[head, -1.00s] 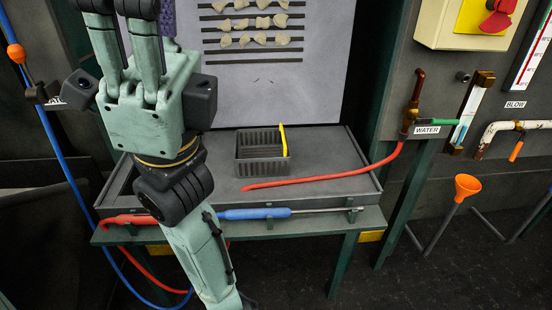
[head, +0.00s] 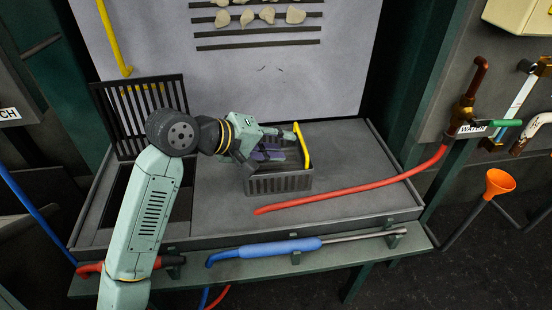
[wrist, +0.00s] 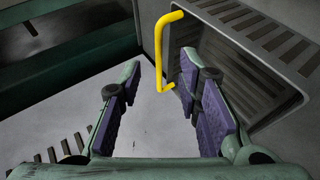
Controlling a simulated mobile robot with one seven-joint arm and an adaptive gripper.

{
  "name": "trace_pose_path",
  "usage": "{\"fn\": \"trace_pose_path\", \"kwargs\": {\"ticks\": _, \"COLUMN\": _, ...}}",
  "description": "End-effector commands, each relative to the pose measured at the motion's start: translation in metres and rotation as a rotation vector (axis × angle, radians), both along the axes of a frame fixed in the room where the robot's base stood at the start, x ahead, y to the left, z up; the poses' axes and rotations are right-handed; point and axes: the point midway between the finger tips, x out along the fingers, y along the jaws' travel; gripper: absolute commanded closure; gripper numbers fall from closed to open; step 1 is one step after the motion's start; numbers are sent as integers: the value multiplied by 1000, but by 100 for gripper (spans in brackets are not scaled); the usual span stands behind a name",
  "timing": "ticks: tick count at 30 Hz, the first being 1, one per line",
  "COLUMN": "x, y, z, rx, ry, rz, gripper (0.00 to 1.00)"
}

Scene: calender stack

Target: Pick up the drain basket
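The drain basket (head: 280,184) is a dark grey slotted box with a yellow handle (head: 302,146) standing up at its right end. It rests on the grey tray (head: 225,210). My gripper (head: 292,134) reaches over the basket from the left, its fingers pointing toward the handle. In the wrist view, my gripper (wrist: 159,66) is open, with purple pads on both fingers. The yellow handle (wrist: 160,50) stands between the fingertips with space on both sides. The basket's slotted inside (wrist: 235,70) shows to the right, partly hidden by the right finger.
A red hose (head: 350,193) lies across the tray right of the basket. A dark slotted grate (head: 135,100) stands upright at the tray's left, behind my arm. A blue-handled lance (head: 265,249) lies along the front ledge. An orange funnel (head: 499,182) stands at the right.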

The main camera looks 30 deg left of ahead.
Motion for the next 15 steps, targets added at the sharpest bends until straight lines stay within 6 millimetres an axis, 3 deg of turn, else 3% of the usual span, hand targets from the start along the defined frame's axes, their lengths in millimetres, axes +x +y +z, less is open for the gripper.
{"fn": "trace_pose_path", "kwargs": {"ticks": 15, "x": 40, "y": -33, "z": -29, "rx": -5, "ry": -3, "rz": -2, "gripper": 68}}
